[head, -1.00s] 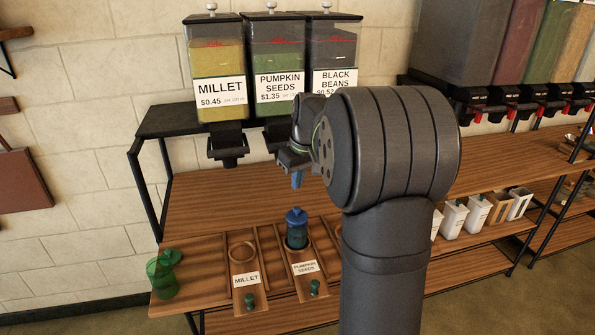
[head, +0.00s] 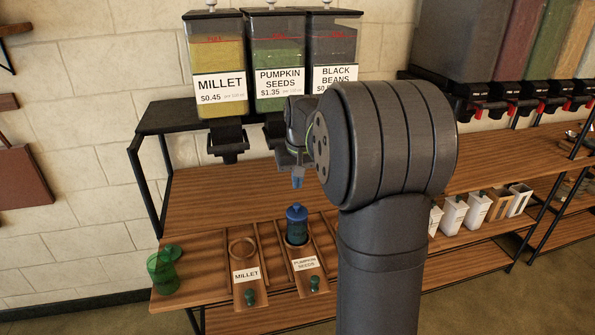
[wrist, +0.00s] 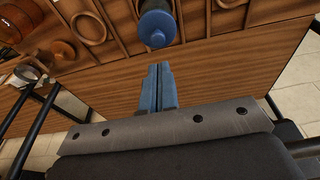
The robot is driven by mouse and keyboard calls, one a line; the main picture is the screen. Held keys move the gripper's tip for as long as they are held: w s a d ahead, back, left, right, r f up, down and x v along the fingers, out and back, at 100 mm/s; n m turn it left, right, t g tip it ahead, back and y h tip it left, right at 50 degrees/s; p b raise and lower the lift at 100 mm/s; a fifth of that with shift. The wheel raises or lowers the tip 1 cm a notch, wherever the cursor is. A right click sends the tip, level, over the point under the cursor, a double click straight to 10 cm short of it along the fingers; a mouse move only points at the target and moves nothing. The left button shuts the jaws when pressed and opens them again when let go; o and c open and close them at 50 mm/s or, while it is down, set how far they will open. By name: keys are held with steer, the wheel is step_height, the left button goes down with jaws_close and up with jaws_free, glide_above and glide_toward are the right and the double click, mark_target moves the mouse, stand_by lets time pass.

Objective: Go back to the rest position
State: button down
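My gripper (head: 298,182) hangs above the wooden shelf, in front of the dispensers, with its blue fingers pointing down. In the wrist view the two blue fingers (wrist: 158,88) lie together with nothing between them. A blue lidded jar (head: 297,228) stands upright in the pumpkin seeds slot below my gripper. It also shows at the top of the wrist view (wrist: 157,24), apart from the fingertips. My dark arm covers the right part of the slotted trays.
Millet (head: 218,85), pumpkin seeds (head: 280,82) and black beans (head: 337,75) dispensers stand on the black upper shelf. A green jar (head: 162,274) stands at the left end of the lower shelf, beside the empty millet slot (head: 243,248). White containers (head: 453,215) stand at the right.

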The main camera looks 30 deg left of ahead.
mark_target(297, 204)
steer(key=shift+f, duration=2.3)
steer(key=shift+f, duration=0.55)
stand_by(0.6)
steer(key=shift+r, duration=0.1)
step_height(297, 204, up, 7)
stand_by(1.0)
steer(key=shift+f, duration=3.6)
steer(key=shift+r, duration=0.1)
